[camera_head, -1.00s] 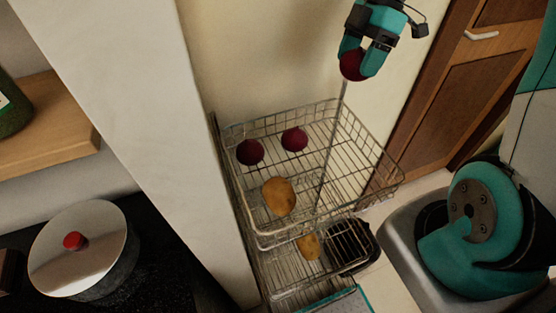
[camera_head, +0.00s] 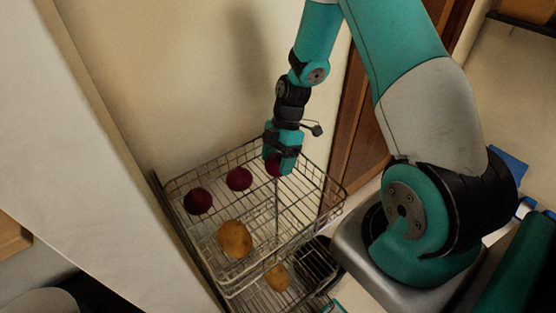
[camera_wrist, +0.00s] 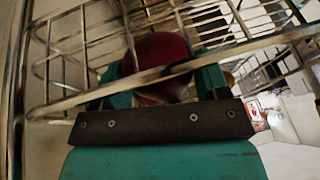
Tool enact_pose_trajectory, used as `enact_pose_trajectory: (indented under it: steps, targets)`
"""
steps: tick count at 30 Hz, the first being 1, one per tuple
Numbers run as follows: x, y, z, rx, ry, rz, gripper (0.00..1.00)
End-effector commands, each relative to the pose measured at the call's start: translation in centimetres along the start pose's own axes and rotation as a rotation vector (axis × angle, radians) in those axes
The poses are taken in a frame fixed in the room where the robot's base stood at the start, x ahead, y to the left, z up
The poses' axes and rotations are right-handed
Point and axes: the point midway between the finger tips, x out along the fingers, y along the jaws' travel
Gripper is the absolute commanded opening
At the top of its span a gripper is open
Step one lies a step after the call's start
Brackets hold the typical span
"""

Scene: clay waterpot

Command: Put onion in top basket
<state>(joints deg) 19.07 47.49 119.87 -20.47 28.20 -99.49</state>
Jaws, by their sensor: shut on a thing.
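My gripper (camera_head: 279,162) is shut on a dark red onion (camera_head: 272,167), at the back right part of the wire top basket (camera_head: 330,207). In the wrist view the onion (camera_wrist: 160,60) sits between the teal fingers, with basket wires close around it. I cannot tell whether it touches the basket floor. Two more dark red onions, one at left (camera_head: 198,201) and one in the middle (camera_head: 239,179), lie along the back of the top basket. A brown potato (camera_head: 234,239) lies nearer its front.
A lower basket holds another potato (camera_head: 278,277) and a dark slotted thing (camera_head: 317,262). A pale wall (camera_head: 210,80) stands close behind the baskets. A brown wooden door (camera_head: 363,135) is to the right.

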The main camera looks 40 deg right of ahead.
Motion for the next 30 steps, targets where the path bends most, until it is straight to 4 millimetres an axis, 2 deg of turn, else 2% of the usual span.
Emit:
enact_pose_trajectory:
  steps: [3, 14, 15, 18, 25, 30]
  targets:
    - [0.8, 0.2, 0.3, 0.0, 0.0, 0.0, 0.42]
    - [1.3, 0.3, 0.6, 0.0, 0.0, 0.001, 0.42]
    - [1.2, 0.3, 0.5, 0.0, 0.0, 0.001, 0.75]
    - [1.2, 0.2, 0.5, 0.0, 0.0, 0.001, 0.94]
    - [1.1, 0.2, 0.5, 0.0, 0.0, 0.001, 0.94]
    - [0.0, 0.3, 0.5, 0.0, -0.001, 0.005, 0.94]
